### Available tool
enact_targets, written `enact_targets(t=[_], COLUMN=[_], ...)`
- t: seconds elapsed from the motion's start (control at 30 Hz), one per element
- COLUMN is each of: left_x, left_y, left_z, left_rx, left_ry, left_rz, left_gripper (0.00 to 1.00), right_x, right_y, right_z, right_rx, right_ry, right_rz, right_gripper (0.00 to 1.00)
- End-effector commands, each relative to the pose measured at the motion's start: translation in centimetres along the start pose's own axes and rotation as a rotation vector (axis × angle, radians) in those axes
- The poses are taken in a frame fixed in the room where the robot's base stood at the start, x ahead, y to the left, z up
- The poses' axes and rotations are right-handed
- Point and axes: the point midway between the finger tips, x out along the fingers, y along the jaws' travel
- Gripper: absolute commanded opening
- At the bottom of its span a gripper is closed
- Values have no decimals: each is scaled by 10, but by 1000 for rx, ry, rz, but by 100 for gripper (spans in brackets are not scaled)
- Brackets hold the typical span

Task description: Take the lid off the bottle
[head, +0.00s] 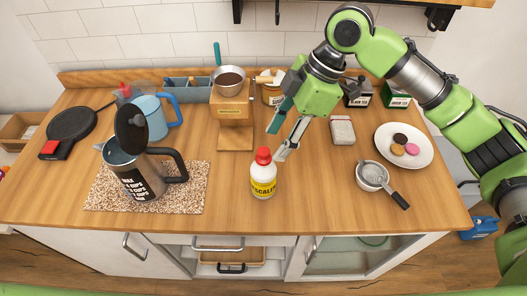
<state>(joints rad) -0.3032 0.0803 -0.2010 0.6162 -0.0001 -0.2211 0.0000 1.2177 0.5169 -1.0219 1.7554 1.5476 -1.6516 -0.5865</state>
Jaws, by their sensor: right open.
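A white bottle (263,180) with a yellow label and a red lid (263,156) stands upright near the front middle of the wooden counter (232,214). The lid is on the bottle. My right gripper (277,145) is open, coming down from the upper right. Its fingers are just above and to the right of the red lid, one fingertip close beside it. I cannot tell whether that fingertip touches the lid. My left gripper is not in view.
A dark carafe with its lid raised (135,178) stands on a speckled mat (189,195) at left. A wooden grinder stand (235,133) is behind the bottle. A strainer (372,174) and a plate of cookies (421,159) lie at right. Counter around the bottle's front is clear.

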Motion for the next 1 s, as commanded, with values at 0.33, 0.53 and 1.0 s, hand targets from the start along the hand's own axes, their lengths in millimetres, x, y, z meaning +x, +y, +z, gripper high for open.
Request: enact_targets(t=[0.33,0.53,1.0], left_x=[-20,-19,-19], left_y=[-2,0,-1], left_z=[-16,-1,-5], left_rx=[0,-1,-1], left_ry=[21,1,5], left_rz=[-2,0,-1], left_gripper=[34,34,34], right_x=[45,49,49], right_y=[4,5,5], right_z=[-4,-3,-3], right_rx=[0,0,0], right_ry=[-1,-1,-1], right_rz=[-3,1,1], right_gripper=[45,45,16])
